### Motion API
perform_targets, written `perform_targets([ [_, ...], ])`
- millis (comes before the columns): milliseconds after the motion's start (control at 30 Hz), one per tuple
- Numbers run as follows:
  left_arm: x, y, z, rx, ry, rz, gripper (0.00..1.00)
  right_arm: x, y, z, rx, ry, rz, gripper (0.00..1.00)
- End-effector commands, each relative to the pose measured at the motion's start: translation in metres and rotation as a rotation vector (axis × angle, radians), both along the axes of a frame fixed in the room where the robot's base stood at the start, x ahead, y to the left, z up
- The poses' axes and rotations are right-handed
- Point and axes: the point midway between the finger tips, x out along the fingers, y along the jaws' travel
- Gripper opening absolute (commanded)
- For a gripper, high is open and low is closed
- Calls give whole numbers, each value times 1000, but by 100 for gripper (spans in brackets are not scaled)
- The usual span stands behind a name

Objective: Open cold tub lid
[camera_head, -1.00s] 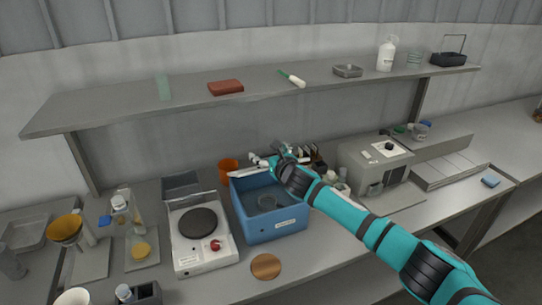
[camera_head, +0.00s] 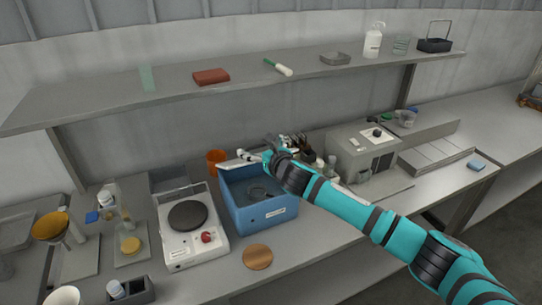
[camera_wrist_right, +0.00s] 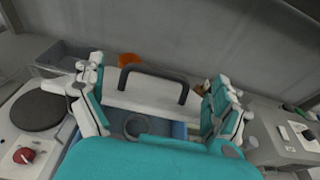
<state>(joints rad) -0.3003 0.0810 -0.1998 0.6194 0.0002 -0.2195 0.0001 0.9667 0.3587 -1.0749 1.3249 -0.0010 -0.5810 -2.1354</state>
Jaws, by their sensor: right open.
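The cold tub is a blue open box (camera_head: 265,216) on the bench, with a round vessel (camera_head: 257,194) inside. Its white lid (camera_head: 238,161) stands raised along the tub's back edge. In the right wrist view the lid (camera_wrist_right: 150,98) spans between my fingers, its black arched handle (camera_wrist_right: 155,70) beyond. The tub's blue inside (camera_wrist_right: 178,130) shows below it. My right gripper (camera_head: 264,155) is over the back of the tub, and the wrist view shows its fingers (camera_wrist_right: 153,98) spread wide. I cannot tell whether they touch the lid. My left gripper is out of view.
A white hotplate (camera_head: 190,245) stands close on the left of the tub, and an orange cup (camera_head: 216,158) behind it. A grey instrument (camera_head: 360,150) is to the right. A cork disc (camera_head: 257,257) lies in front. A shelf (camera_head: 240,95) runs above the bench.

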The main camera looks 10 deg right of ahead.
Motion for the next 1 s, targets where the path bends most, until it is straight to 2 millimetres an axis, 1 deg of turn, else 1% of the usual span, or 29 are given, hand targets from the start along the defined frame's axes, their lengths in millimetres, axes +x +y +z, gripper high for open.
perform_targets([
  [33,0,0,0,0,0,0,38,-10,-4,2,-2,-1,1,100],
  [200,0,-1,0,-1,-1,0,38,-41,-13,10,-1,0,3,100],
  [300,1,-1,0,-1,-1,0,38,-56,-18,14,-1,0,2,100],
  [400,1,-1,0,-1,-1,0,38,-66,-21,18,0,-1,1,100],
  [567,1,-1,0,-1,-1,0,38,-74,-23,20,0,0,1,100],
  [800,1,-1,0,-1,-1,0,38,-75,-23,20,0,0,1,100],
  [833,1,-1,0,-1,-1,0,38,-75,-23,20,0,0,1,97],
  [900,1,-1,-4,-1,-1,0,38,-75,-23,15,2,-4,2,88],
  [967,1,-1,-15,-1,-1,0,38,-77,-22,5,8,-15,2,80],
  [1000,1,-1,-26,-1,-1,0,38,-79,-21,-5,16,-30,4,75],
])
